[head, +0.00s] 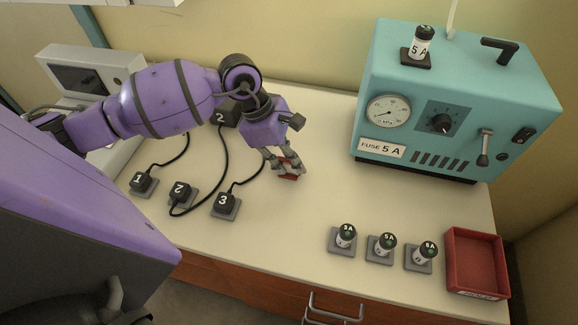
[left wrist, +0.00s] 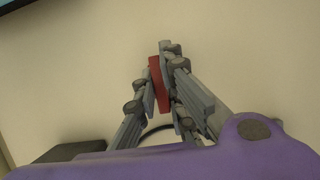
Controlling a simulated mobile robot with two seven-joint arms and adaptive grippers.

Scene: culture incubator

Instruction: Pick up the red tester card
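The red tester card (head: 289,178) is at the tips of my left gripper (head: 285,167), over the middle of the table. In the left wrist view the red card (left wrist: 158,86) stands edge-on between the two fingers (left wrist: 162,80), with the fingers touching it on both sides. The gripper looks shut on the card. The fingers hide part of the card. I cannot tell whether its lower edge touches the table. My right gripper is not in view.
Black plugs numbered 1 (head: 141,182), 2 (head: 181,191) and 3 (head: 227,202) with cables sit left of the gripper. Three fuses (head: 381,245) on grey bases and a red tray (head: 451,262) are front right. A teal incubator (head: 455,100) stands back right. The table's centre is clear.

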